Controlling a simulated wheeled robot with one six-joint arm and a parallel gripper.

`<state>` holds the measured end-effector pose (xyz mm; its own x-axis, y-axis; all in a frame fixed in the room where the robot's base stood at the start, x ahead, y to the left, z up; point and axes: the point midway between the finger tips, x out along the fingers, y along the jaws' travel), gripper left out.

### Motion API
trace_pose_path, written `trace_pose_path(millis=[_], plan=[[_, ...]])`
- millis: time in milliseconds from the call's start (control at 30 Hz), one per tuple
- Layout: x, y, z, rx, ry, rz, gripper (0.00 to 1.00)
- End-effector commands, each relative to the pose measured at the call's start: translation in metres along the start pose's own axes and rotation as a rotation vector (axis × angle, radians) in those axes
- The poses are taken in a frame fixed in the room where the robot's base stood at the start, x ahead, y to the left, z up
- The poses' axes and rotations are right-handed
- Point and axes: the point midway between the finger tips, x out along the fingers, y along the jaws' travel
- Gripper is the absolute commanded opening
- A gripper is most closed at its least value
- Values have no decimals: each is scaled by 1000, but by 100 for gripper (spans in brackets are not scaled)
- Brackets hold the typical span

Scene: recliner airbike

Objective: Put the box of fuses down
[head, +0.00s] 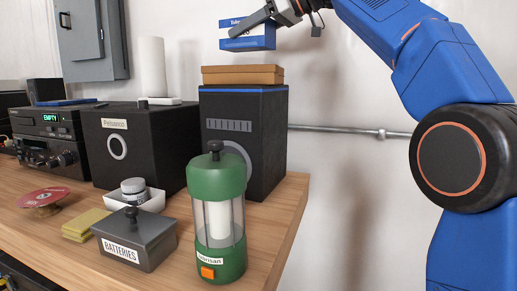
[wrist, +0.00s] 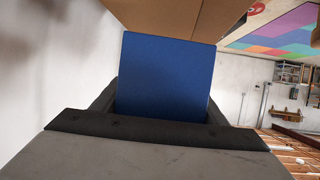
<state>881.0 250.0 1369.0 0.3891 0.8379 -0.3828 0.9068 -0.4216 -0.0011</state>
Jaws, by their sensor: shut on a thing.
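My gripper (head: 270,20) is shut on the box of fuses, a small blue and white box (head: 247,42) in the head view. It holds the box in the air above a flat brown box (head: 243,75), with a visible gap between them. In the wrist view the blue face of the box of fuses (wrist: 167,78) fills the middle between the fingers. The brown box also shows at the top of the wrist view (wrist: 165,15). The lettering on the box of fuses is mostly covered by a finger.
The brown box lies on a tall black speaker-like cabinet (head: 260,145) at the wooden bench's (head: 285,215) right end. A green lantern (head: 218,260), a batteries box (head: 140,240) and yellow sponges (head: 84,225) stand in front. A wall pipe (head: 345,131) runs right of the cabinet.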

Motion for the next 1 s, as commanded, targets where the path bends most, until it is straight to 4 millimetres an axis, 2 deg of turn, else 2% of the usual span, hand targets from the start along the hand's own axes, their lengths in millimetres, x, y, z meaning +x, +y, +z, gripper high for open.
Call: trace_pose_path(millis=[467, 800, 1000], plan=[[18, 4, 44, 1, -1, 0, 39], [-23, 4, 42, 0, 1, 2, 39], [-33, 4, 42, -1, 1, 2, 39]])
